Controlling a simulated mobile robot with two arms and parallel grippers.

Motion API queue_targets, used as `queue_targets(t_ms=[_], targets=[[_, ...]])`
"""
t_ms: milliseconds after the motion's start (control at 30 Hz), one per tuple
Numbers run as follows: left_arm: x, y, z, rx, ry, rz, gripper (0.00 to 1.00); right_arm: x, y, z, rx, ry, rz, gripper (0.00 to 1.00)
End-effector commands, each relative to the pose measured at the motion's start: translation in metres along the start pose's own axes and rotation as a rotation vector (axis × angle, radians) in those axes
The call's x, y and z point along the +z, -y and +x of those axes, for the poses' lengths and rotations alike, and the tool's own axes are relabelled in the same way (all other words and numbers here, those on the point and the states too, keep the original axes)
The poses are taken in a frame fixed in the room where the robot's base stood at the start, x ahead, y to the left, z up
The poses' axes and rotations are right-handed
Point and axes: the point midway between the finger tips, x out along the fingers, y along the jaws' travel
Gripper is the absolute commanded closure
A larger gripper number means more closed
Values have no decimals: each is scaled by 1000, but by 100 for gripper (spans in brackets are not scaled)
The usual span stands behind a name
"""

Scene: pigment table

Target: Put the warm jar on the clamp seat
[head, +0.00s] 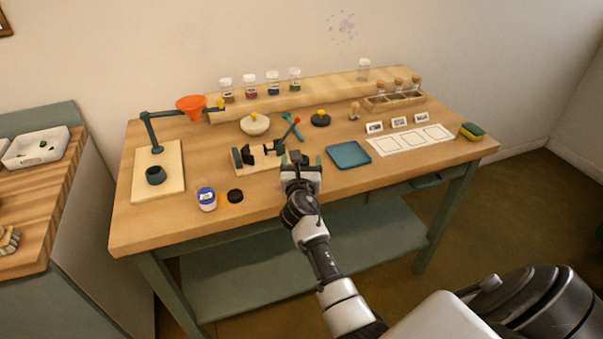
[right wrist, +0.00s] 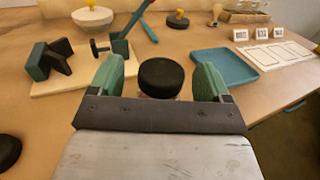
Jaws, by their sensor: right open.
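My right gripper (head: 300,160) is open above the front middle of the table. In the right wrist view, its two green fingers (right wrist: 160,80) stand on either side of a black-lidded jar (right wrist: 160,76), with small gaps visible. Only the lid and a sliver of glass show, so I cannot tell its contents or whether it is the warm jar. My left gripper is out of view.
A blue tray (head: 348,154) lies right of the gripper. A white bowl (head: 255,124) is behind the clamp. Several jars stand on the rear shelf (head: 325,94). A funnel (head: 191,106) hangs at left.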

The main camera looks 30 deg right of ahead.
Motion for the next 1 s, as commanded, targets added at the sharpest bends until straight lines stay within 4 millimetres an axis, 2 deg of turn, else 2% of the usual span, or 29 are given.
queue_targets(t_ms=[67, 400, 467, 767, 1000], targets=[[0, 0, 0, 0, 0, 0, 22, 0, 0, 0, 0, 0, 0, 25], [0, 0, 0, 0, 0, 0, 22, 0, 0, 0, -1, 0, 0, 77], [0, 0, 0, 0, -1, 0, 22, 0, 0, 0, 0, 1, 0, 81], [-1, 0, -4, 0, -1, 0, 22, 7, 0, 0, -2, 3, 0, 81], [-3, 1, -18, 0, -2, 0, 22, 41, 0, 0, 0, 6, 1, 81]])
